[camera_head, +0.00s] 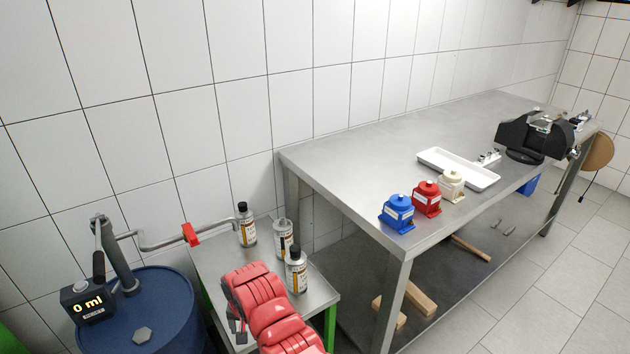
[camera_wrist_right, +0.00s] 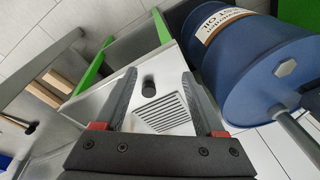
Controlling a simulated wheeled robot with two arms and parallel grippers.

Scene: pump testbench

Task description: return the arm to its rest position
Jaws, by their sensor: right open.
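My right arm shows in the head view as a red padded arm over the small side table, with its dark gripper (camera_head: 237,325) at its left side. In the right wrist view the right gripper (camera_wrist_right: 155,92) is open, its two grey fingers apart with nothing held between them. Beyond the fingers lie a light surface with a slotted grille (camera_wrist_right: 165,112) and a small dark round spot, which I cannot identify. My left gripper is not in view.
Three bottles (camera_head: 246,225) stand on the side table (camera_head: 212,262) near my arm. The workbench (camera_head: 330,160) holds blue, red and cream pumps and a white tray (camera_head: 455,168).

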